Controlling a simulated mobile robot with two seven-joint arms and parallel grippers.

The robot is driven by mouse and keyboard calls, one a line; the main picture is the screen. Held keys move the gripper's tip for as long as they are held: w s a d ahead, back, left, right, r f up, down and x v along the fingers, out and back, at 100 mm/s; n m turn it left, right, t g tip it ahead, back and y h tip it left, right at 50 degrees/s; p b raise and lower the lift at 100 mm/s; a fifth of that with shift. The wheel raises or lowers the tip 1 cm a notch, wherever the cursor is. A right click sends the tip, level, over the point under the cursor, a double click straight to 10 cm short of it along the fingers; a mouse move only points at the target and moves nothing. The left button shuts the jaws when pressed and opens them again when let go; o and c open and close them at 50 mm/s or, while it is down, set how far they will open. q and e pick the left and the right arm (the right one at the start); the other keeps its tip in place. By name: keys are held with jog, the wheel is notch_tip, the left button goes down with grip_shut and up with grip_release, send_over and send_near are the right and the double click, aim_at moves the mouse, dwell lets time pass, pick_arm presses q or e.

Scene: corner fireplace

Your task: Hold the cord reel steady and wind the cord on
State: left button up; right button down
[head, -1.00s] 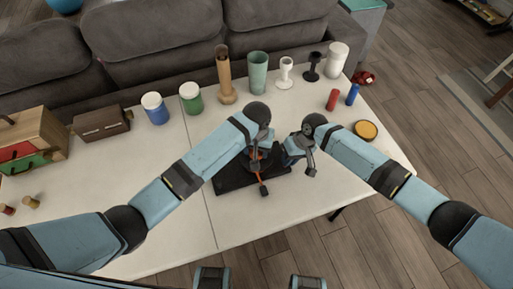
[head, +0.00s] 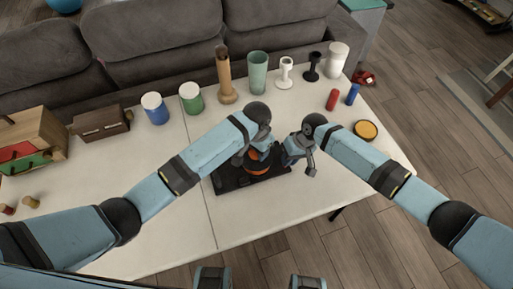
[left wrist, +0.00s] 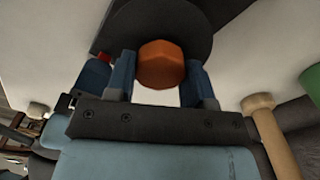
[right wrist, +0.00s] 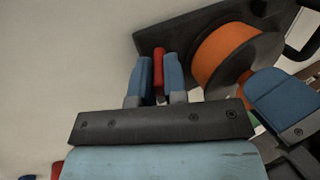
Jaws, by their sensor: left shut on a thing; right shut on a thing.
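The cord reel (head: 257,169), with its orange winding, stands on a dark base plate (head: 230,184) on the table. In the right wrist view the reel (right wrist: 222,52) shows an orange drum between dark round flanges. My left gripper (left wrist: 160,75) has its fingers on both sides of an orange faceted knob (left wrist: 161,63), in front of a dark disc. My right gripper (right wrist: 158,75) is shut on a narrow red piece (right wrist: 158,66) beside the reel. In the head view my right gripper (head: 290,151) is right of the reel; my left arm hides part of the reel.
Behind the reel stand a brown vase (head: 225,82), a green cup (head: 258,73) and other vessels. Red (head: 332,100) and blue (head: 353,94) cylinders and a yellow-topped disc (head: 366,130) lie to the right.

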dwell(0.3)
pick_arm(q)
jog(key=o, duration=0.9)
notch_tip(320, 180, up, 12)
jog(key=shift+r, duration=0.1)
pick_arm(e)
jog(key=c, duration=1.1)
grip_release()
